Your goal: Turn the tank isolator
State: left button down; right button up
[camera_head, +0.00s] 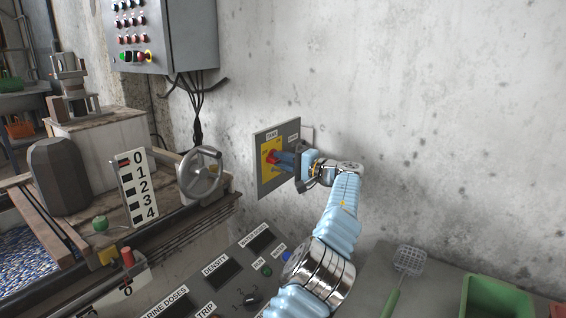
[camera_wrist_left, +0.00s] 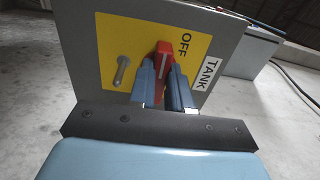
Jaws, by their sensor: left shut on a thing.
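The tank isolator is a red handle (camera_wrist_left: 164,62) on a yellow plate with the word OFF, next to a TANK label (camera_wrist_left: 210,75). It sits on a grey panel (camera_head: 265,187) on the wall in the head view, where the red handle (camera_head: 272,157) shows at the fingertips. My left gripper (camera_head: 280,160) reaches the panel from the right. In the left wrist view its two blue-grey fingers (camera_wrist_left: 164,80) are shut on the red handle, one on each side. The lower part of the handle is hidden between the fingers. My right gripper is not seen.
A metal pin (camera_wrist_left: 122,72) sticks out of the yellow plate beside the handle. A handwheel (camera_head: 201,174) stands left of the panel. A console (camera_head: 215,278) lies below. A grey control box (camera_head: 175,35) hangs above left. A green bin (camera_head: 497,295) stands at lower right.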

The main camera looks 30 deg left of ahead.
pick_arm(q)
jog(key=shift+f, duration=0.15)
jog(key=c, duration=1.1)
grip_release()
jog(key=shift+o, duration=0.2)
jog(key=s+d, duration=0.1)
jog(key=d, duration=1.3)
